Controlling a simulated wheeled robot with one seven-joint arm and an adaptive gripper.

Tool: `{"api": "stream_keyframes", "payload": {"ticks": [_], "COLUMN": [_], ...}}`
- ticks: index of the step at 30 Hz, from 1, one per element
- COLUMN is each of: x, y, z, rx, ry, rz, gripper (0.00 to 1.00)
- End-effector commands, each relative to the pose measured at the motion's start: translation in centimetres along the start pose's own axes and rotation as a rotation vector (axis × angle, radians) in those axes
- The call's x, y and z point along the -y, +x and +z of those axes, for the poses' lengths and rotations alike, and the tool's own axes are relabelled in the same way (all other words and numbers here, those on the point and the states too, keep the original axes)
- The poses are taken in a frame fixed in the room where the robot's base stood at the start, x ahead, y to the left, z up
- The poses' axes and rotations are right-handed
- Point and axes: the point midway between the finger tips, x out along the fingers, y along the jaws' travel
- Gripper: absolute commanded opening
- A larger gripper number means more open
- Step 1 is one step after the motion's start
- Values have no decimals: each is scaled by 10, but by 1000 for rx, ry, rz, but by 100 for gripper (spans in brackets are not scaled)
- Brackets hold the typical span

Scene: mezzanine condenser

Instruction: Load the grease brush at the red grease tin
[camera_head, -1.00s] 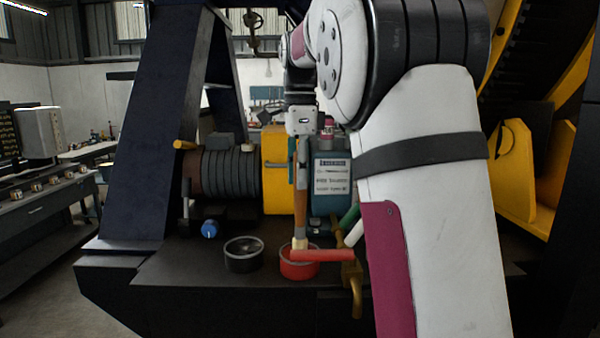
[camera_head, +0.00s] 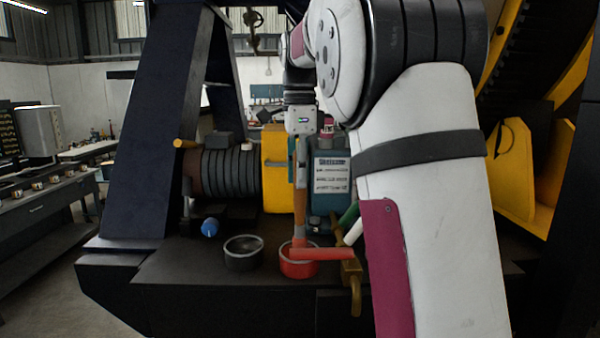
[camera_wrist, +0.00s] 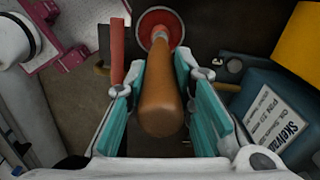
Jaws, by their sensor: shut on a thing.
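The grease brush has a brown wooden handle (camera_head: 300,213). It stands about upright with its lower end in the open red grease tin (camera_head: 299,271), and its head now looks red. My gripper (camera_head: 301,155) is shut on the handle above the tin. In the wrist view, my gripper's teal fingers (camera_wrist: 160,72) flank the brown handle (camera_wrist: 160,103), and the brush's lower end reaches into the red tin (camera_wrist: 179,25). The bristle tips are hidden inside the tin.
A red bar (camera_head: 325,254) lies across the tin's right side. A dark round tin (camera_head: 243,262) stands to the left, with a blue-ended item (camera_head: 209,227) beyond. A labelled teal container (camera_head: 332,178), yellow box (camera_head: 277,170) and ribbed motor (camera_head: 230,172) stand behind. The front-left deck is clear.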

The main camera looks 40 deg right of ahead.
Motion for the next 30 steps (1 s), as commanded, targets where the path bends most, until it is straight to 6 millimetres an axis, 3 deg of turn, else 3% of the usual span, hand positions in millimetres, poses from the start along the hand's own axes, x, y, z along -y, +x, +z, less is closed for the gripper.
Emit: {"api": "stream_keyframes", "payload": {"ticks": [13,30], "x": [0,0], "y": [-1,-44], "z": [0,0], "rx": [-1,0], "ry": [0,0], "rz": [6,2], "gripper": [0,0]}}
